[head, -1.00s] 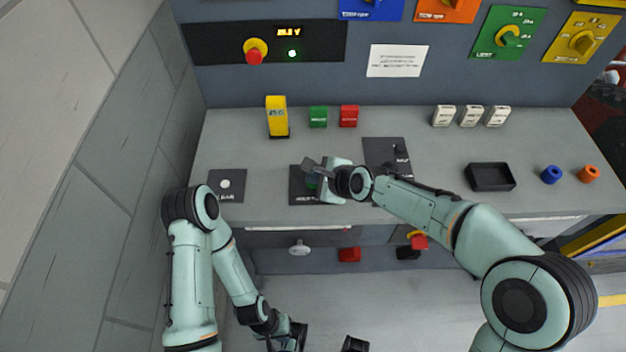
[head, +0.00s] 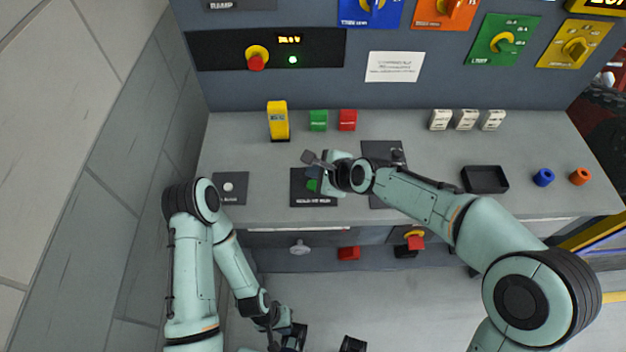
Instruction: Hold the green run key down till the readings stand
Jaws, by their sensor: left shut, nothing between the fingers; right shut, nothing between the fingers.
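The green run key (head: 313,186) sits on a black plate (head: 300,200) near the front of the grey desk and is partly covered by my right gripper. My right gripper (head: 314,176) is shut and empty, right over the key. I cannot tell whether the fingertips touch it or whether it is pressed down. The small readout (head: 289,39) on the panel is lit in yellow, too blurred to read surely. Another readout (head: 606,4) is cut off at the top right. My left gripper (head: 296,336) is shut and low at the bottom edge, away from the desk.
A yellow block (head: 278,120), a green switch (head: 318,120) and a red switch (head: 348,120) stand behind the key. A red stop knob (head: 256,60) is on the panel.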

